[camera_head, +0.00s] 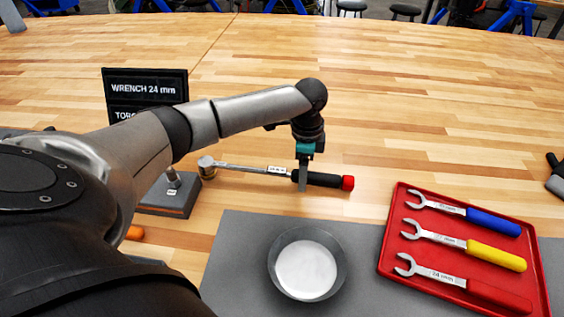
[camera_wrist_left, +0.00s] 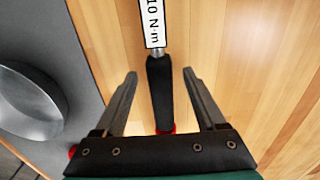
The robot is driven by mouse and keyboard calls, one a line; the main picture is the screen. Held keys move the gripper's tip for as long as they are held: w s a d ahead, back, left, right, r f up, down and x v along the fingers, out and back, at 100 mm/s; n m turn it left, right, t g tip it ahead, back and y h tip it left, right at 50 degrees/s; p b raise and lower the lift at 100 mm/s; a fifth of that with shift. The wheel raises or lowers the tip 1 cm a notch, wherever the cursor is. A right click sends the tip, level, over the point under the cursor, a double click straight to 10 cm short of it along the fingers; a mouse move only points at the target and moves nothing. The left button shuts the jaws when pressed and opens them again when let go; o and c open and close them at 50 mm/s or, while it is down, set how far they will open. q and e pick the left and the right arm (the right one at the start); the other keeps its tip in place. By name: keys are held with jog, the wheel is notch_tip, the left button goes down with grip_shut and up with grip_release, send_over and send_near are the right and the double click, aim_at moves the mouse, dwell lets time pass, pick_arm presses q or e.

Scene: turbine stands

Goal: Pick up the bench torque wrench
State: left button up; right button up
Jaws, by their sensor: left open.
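The bench torque wrench (camera_head: 240,168) lies on the wooden table, with a steel shaft, a white label, a black handle and a red end cap. Its head is at the left and its handle points right. In the left wrist view its black handle (camera_wrist_left: 160,95) runs between the two fingers, and the label reads "10 N·m". My left gripper (camera_head: 303,188) is over the handle near the label, pointing down. It is open in the left wrist view (camera_wrist_left: 158,80), with a finger on each side of the handle and a gap to each. My right gripper does not show.
A red tray (camera_head: 388,262) at the right holds three wrenches with blue, yellow and red handles. A round metal bowl (camera_head: 337,279) stands on a grey mat (camera_head: 232,262). A black sign (camera_head: 145,88) reads "WRENCH 24 mm". The table behind is clear.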

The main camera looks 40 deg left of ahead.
pick_arm(q)
jog(key=shift+f, duration=0.5)
grip_shut()
jog(key=shift+r, duration=0.1)
dwell(1.0)
